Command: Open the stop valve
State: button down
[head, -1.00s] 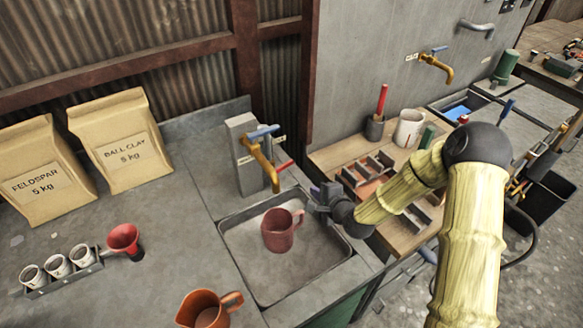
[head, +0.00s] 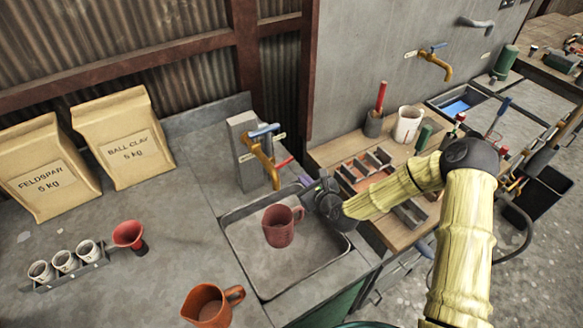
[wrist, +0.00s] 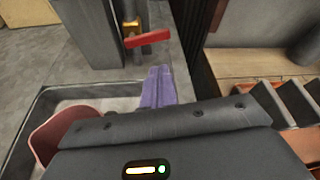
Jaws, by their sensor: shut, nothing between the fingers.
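The stop valve's red lever (head: 284,164) sticks out low beside the post of the sink tap, on the right. In the wrist view the red lever (wrist: 147,39) lies nearly crosswise on a brass body (wrist: 131,24). The brass sink tap (head: 262,158) has a blue handle (head: 263,131) on top. My gripper (head: 307,183) is over the sink's back right corner, just right of and below the red lever. Its purple fingers (wrist: 158,86) are shut and empty, pointing toward the lever with a small gap between.
A dark red mug (head: 279,229) stands in the sink tray (head: 256,279) under the tap, near my gripper. An orange jug (head: 206,306) is at the front. A wooden bench (head: 328,156) with a rack is on the right. A second brass tap (head: 437,64) is on the wall.

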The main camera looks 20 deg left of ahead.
jog(key=shift+p+x, duration=1.35)
jog(key=shift+x, duration=3.5)
